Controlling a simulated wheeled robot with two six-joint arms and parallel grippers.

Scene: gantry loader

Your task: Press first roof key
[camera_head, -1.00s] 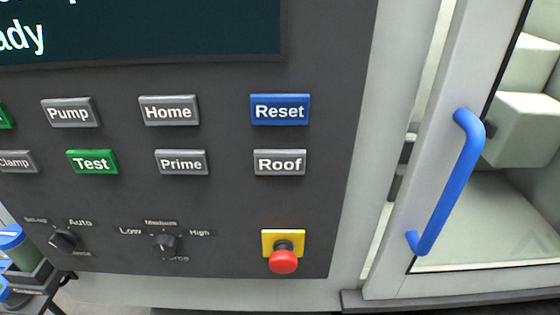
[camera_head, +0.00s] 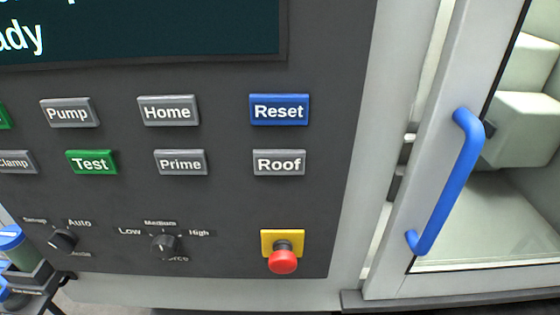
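The Roof key (camera_head: 279,162) is a grey rectangular button with white lettering, in the lower key row of the dark control panel (camera_head: 225,215). It sits right of the grey Prime key (camera_head: 181,162) and below the blue Reset key (camera_head: 279,110). Nothing touches or covers it. Neither my left nor my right gripper shows in the head view.
A red emergency stop (camera_head: 282,261) on a yellow plate juts out below the Roof key. Rotary knobs (camera_head: 164,243) are lower left. A door with a blue handle (camera_head: 452,185) stands at the right. A dark display (camera_head: 150,30) is above.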

